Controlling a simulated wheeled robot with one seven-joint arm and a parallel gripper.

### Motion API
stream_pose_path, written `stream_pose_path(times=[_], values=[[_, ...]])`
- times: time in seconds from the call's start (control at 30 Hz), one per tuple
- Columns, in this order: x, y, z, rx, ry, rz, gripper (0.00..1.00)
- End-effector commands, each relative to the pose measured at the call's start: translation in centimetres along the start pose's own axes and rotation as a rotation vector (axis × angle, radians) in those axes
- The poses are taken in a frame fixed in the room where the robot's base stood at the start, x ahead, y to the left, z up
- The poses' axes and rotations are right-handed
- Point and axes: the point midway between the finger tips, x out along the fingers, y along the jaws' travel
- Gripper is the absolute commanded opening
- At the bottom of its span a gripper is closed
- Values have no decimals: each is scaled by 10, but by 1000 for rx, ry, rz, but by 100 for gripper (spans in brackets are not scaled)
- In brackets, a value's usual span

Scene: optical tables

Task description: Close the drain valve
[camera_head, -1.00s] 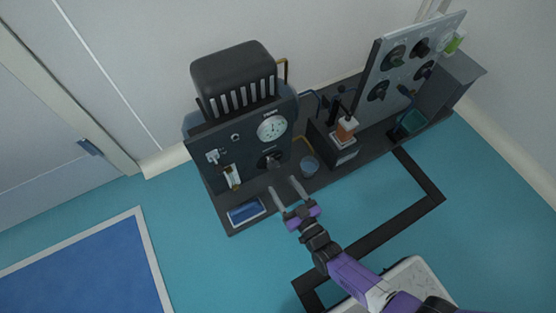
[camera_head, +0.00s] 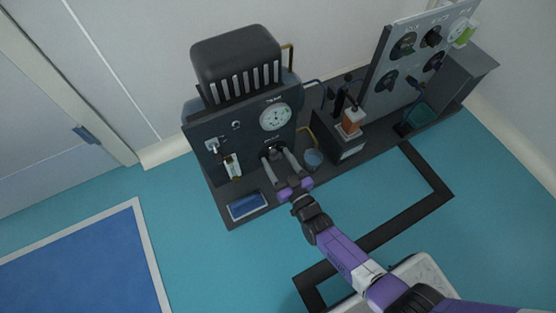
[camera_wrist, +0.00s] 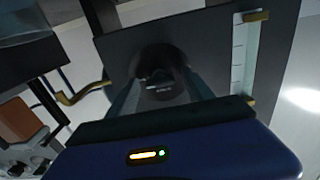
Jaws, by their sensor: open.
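A dark round knob (camera_head: 273,152), which I take to be the drain valve, sits on the front of the dark panel below the round white gauge. My gripper (camera_head: 276,163) is at this knob with its jaws open, one finger on each side. In the wrist view the knob (camera_wrist: 163,82) shows between the two fingers (camera_wrist: 162,95). Whether the fingers touch it cannot be told. The gripper body hides the lower part of the wrist view, and the label on the knob is too small to read.
The panel (camera_head: 200,160) carries a gauge (camera_head: 275,117), a toggle switch (camera_head: 211,146) and a brass-ended sight glass (camera_head: 232,167). A bent brass pipe (camera_wrist: 80,94) shows beside the knob.

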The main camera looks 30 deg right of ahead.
Motion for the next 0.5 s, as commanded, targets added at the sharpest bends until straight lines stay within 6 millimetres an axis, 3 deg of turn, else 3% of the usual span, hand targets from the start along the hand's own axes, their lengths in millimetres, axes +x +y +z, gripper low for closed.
stream_pose_path(times=[0.03, 0.33, 0.5], values=[[0, 0, 0, 0, 0, 0, 60], [0, 0, 0, 0, 0, 0, 1], [-1, 0, 0, -6, 0, 0, 0]])
